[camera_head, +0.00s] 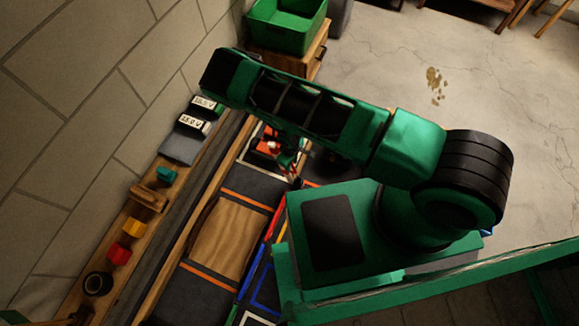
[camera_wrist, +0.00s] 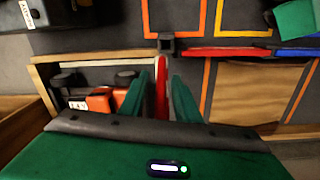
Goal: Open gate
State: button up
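In the wrist view, a narrow red bar (camera_wrist: 161,88), which looks like the gate, runs away from me along the right side of a wood-framed bay. Its far end meets a small dark block (camera_wrist: 166,43). My gripper (camera_wrist: 160,92) is open, with one green finger on each side of the bar and a visible gap to each. An orange and black car (camera_wrist: 101,101) sits in the bay, left of the fingers and partly hidden by my gripper body. In the head view the car (camera_head: 264,147) shows beside my arm, which hides most of the gripper.
A wooden panel (camera_wrist: 250,92) lies right of the bar. Red and blue strips (camera_wrist: 228,52) run beyond it. In the head view, a wooden shelf (camera_head: 140,222) with batteries and coloured blocks runs along the wall. A green bin (camera_head: 287,38) stands at the back.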

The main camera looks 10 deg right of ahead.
jog(key=shift+f, duration=1.45)
grip_shut()
jog(key=shift+w+d, duration=0.1)
